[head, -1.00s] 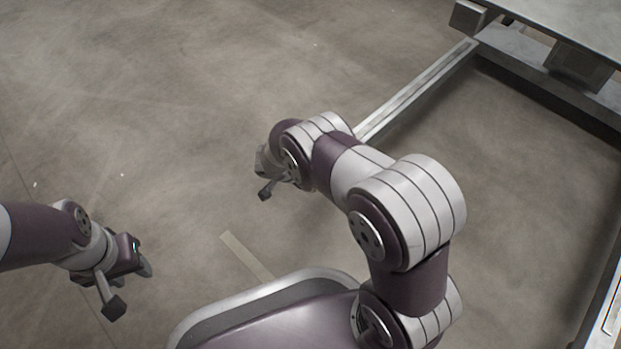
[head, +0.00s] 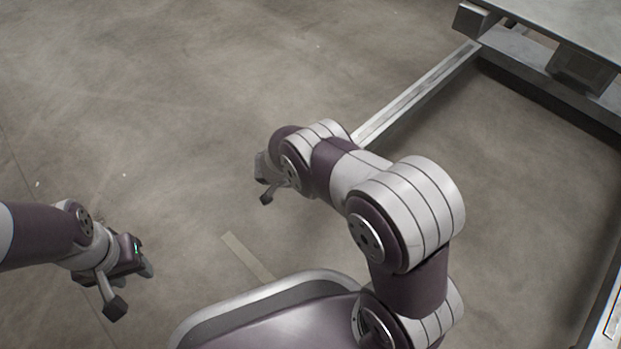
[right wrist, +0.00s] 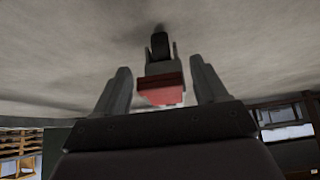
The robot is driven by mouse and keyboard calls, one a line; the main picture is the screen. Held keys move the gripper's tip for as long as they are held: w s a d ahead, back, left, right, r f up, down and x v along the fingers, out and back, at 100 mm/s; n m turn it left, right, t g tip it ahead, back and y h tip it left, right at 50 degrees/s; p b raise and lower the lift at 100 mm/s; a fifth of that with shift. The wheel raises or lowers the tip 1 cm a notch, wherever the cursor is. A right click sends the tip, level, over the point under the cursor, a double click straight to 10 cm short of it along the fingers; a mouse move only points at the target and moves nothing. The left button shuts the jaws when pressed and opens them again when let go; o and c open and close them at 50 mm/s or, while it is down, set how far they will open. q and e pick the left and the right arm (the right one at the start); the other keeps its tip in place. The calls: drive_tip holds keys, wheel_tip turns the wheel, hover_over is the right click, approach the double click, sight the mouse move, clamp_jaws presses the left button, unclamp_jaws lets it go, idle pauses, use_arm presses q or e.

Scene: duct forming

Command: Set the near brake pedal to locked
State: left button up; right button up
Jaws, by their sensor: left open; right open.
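In the right wrist view a red brake pedal (right wrist: 161,88) on a grey bracket lies between the two fingers of my right gripper (right wrist: 160,70). A dark, rounded part shows beyond the bracket. The fingers are open, with a gap on each side of the pedal. Whether this is the near pedal, and its locked state, I cannot tell. My left gripper (head: 147,266) is open and empty above the floor at the lower left.
A metal frame rail (head: 415,95) runs from behind my right arm to a grey table-like structure (head: 580,25) at the upper right. Another rail (head: 603,320) stands at the right edge. The concrete floor (head: 150,110) at left is clear. Shelving (right wrist: 20,143) shows in the right wrist view.

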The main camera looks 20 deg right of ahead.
drive_tip(key=p+v, duration=0.8)
drive_tip(key=v, duration=0.4)
drive_tip(key=shift+s+a+r, duration=0.15)
drive_tip(key=shift+a+r, duration=0.05)
